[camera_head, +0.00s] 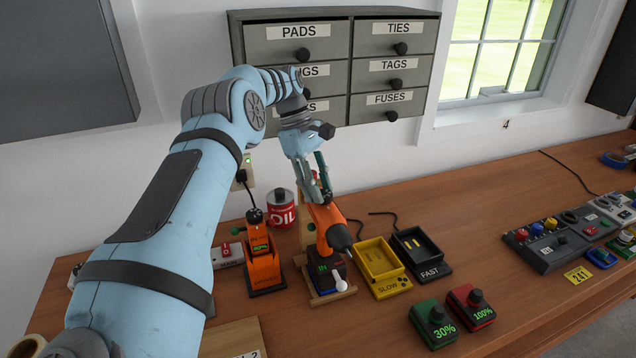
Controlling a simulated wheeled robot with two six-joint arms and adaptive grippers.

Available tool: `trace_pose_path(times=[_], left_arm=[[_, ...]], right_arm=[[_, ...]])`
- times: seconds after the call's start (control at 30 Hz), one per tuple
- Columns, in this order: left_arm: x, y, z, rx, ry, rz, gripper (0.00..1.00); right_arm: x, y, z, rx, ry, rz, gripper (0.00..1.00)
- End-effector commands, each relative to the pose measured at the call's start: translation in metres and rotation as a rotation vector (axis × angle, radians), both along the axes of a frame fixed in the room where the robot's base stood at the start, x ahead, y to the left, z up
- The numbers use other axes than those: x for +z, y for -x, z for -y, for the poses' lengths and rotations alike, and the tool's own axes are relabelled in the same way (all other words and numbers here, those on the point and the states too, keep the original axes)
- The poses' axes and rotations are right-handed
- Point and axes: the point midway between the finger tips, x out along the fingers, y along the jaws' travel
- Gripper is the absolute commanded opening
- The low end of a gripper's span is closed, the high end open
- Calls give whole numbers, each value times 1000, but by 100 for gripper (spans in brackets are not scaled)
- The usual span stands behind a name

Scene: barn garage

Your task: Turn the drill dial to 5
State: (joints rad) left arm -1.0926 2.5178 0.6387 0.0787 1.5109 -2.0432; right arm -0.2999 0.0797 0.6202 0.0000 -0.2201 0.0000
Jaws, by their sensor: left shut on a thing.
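The orange drill (326,216) stands at the middle of the workbench, its dark chuck (340,237) pointing down and toward the front right. Its lower end, with a dark part marked in green, sits in a wooden stand (329,297). My left gripper (319,193) reaches down from above and is shut on the upper rear end of the drill. The fingers cover that end, and I cannot make out the dial or its number. My right gripper is not in view.
An orange device (262,262) and a red oil can (282,214) stand left of the drill. A yellow SLOW tray (379,263) and black FAST tray (421,253) stand right. Green (432,324) and red (470,307) knob boxes are in front. Drawers (337,62) hang behind.

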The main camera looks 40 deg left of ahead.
Motion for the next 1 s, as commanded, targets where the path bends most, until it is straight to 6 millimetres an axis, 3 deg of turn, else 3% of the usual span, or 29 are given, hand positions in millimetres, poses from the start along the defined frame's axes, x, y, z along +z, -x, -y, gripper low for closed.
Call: trace_pose_path(times=[0.37, 0.4, 0.53, 1.0], left_arm=[[-2, 1, 0, -7, 0, -6, 3], [-2, 1, 0, -7, 0, -6, 32], [-2, 1, 0, -6, 0, -4, 51], [-1, 0, 0, 4, 0, 0, 51]], right_arm=[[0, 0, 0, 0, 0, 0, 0], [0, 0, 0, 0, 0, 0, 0], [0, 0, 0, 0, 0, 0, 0], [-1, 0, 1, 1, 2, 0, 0]])
